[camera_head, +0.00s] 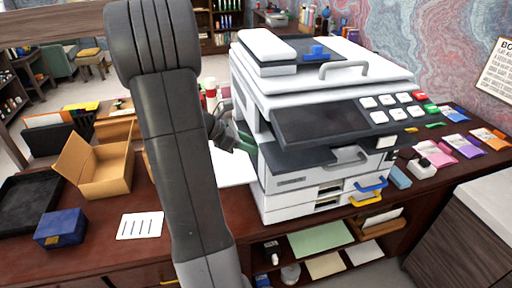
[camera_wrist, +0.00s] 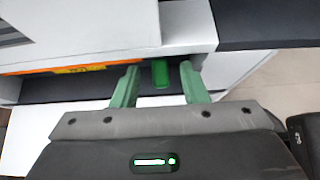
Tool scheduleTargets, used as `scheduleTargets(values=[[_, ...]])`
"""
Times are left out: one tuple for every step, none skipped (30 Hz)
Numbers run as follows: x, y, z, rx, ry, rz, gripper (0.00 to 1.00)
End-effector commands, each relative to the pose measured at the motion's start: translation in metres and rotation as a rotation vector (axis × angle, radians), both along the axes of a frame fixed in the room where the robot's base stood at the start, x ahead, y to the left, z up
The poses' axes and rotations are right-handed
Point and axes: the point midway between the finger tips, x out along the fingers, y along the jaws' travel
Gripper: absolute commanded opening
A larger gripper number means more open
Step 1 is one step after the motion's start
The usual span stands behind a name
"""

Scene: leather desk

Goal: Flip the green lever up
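The green lever (camera_wrist: 160,73) shows in the wrist view as a short green block in a dark recess of the white printer (camera_wrist: 95,30). My gripper (camera_wrist: 158,68) is open, with its two green fingers to the left and right of the lever in the picture. Gaps show on both sides, and I see no contact. How deep the fingertips reach is hard to tell. In the head view my gripper (camera_head: 243,138) is at the left side of the printer (camera_head: 335,80), partly hidden behind my arm. The lever is hidden in the head view.
An orange and yellow label (camera_wrist: 85,69) is in the recess left of the lever. A printer edge overhangs above. On the desk (camera_head: 95,262) are an open cardboard box (camera_head: 100,170), a blue box (camera_head: 60,228) and a white sheet (camera_head: 140,226), left of my arm.

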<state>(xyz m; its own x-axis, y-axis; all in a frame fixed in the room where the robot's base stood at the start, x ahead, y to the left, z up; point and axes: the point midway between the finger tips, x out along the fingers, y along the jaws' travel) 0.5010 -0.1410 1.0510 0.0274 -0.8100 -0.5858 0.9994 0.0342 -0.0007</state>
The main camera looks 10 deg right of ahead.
Motion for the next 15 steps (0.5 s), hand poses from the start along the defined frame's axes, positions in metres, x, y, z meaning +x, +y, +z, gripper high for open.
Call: scheduleTargets(values=[[0.001,0.011,0.007,0.000,-0.006,0.005,0.40],[0.001,0.017,0.011,0.001,-0.006,0.005,0.40],[0.000,0.024,0.016,0.001,-0.005,0.005,0.40],[0.001,0.030,0.020,0.001,-0.005,0.006,0.40],[0.000,0.035,0.024,0.001,-0.006,0.005,0.40],[0.000,0.042,0.029,0.001,-0.005,0.005,0.40],[-0.001,0.047,0.033,0.001,-0.004,0.004,0.40],[-0.001,0.052,0.036,0.001,-0.004,0.004,0.40],[-0.001,0.058,0.041,0.001,-0.005,0.005,0.40],[-0.001,0.062,0.044,0.001,-0.004,0.003,0.40],[-0.002,0.066,0.047,0.002,-0.002,0.003,0.40],[-0.002,0.071,0.050,0.001,-0.003,0.003,0.40],[-0.002,0.073,0.052,0.000,-0.003,0.002,0.40],[-0.002,0.076,0.054,0.001,-0.003,0.002,0.40],[-0.002,0.079,0.056,0.001,-0.003,0.002,0.40]])
